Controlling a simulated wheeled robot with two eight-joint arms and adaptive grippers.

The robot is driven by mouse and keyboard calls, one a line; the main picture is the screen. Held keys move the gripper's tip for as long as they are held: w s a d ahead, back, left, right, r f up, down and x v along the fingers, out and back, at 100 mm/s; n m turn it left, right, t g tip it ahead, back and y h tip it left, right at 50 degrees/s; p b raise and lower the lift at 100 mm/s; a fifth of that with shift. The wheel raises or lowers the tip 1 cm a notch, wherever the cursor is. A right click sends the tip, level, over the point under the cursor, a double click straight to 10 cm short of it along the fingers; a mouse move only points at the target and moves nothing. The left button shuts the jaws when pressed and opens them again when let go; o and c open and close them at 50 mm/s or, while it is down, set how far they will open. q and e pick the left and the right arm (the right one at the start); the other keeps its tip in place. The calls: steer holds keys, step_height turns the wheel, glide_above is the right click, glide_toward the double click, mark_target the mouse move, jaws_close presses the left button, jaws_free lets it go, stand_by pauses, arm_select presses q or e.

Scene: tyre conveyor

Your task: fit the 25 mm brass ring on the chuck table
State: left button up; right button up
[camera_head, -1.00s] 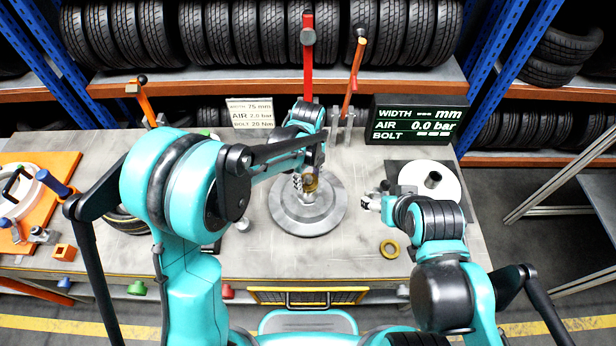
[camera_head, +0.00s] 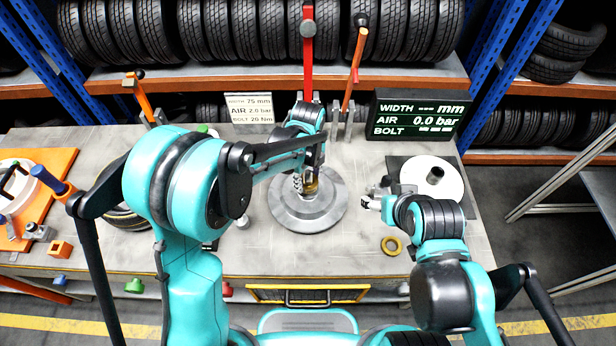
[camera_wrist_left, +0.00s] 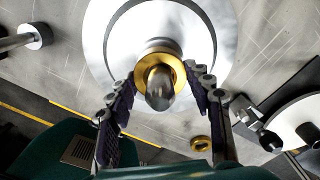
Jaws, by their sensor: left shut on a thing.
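The chuck table (camera_head: 328,214) is a round stepped grey metal disc on the workbench, with a post (camera_wrist_left: 159,92) at its centre. A brass ring (camera_wrist_left: 152,63) is around the post, between the fingers of my left gripper (camera_wrist_left: 160,80); it also shows in the head view (camera_head: 311,187). My left gripper (camera_head: 308,182) is shut on this ring over the chuck table. I cannot tell whether the ring rests on its seat. My right gripper (camera_head: 370,198) is right of the chuck table, apart from it; its finger opening is unclear.
A second brass ring (camera_head: 391,245) lies flat on the bench at front right. A white disc with a dark hub (camera_head: 450,182) lies on a dark mat at right. A display (camera_head: 416,118) and a sign (camera_head: 249,110) stand at the back. An orange board (camera_head: 58,164) is at left.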

arm_select(q)
steer(key=shift+f+b, duration=0.8)
steer(key=shift+f, duration=0.2)
steer(key=o, duration=1.5)
steer(key=shift+r, duration=0.1)
step_height(320, 180, up, 12)
steer(key=shift+f, duration=0.1)
